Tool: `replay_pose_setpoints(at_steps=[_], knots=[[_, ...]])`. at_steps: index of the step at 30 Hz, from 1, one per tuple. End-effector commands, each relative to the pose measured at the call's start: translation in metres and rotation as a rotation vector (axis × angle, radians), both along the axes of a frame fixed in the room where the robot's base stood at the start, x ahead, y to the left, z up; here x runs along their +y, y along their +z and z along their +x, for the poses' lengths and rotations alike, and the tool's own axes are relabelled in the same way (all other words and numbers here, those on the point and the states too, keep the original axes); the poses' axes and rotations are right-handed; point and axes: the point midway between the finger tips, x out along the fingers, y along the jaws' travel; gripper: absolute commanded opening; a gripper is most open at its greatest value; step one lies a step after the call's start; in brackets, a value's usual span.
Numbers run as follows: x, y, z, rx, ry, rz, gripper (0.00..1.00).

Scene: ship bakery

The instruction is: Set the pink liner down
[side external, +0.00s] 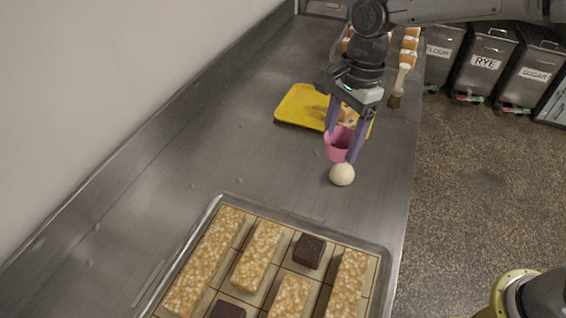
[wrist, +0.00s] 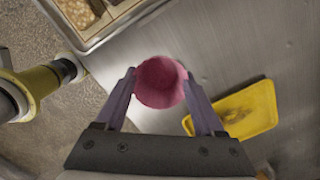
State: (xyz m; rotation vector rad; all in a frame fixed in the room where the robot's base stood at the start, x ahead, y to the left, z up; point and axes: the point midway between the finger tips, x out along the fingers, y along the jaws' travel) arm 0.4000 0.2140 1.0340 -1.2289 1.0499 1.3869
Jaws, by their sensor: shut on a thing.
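The pink liner (side external: 338,146) is a small cup held between the purple fingers of my gripper (side external: 345,143) in the side external view. My gripper is shut on it. In the wrist view the liner (wrist: 160,83) sits between the two fingertips (wrist: 160,88), and I look into its open top. A round cream dough ball (side external: 342,174) lies on the steel counter just in front of the liner in the side view. I cannot tell how far the liner is above the counter.
A yellow tray (side external: 297,107) lies behind the gripper, partly hidden by it. A large metal tray (side external: 222,203) with oat bars and dark brown squares stands at the front. A brush (side external: 397,88) lies behind, right. The counter's left side is clear.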

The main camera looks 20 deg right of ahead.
Motion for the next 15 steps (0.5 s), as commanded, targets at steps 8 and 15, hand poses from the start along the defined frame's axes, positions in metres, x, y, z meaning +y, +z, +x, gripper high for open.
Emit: replay_pose_setpoints(at_steps=[8, 15], knots=[[0.024, -0.023, 0.041, 0.001, 0.004, 0.000, 0.53], [0.045, -0.044, 0.080, 0.002, 0.005, -0.001, 0.53]])
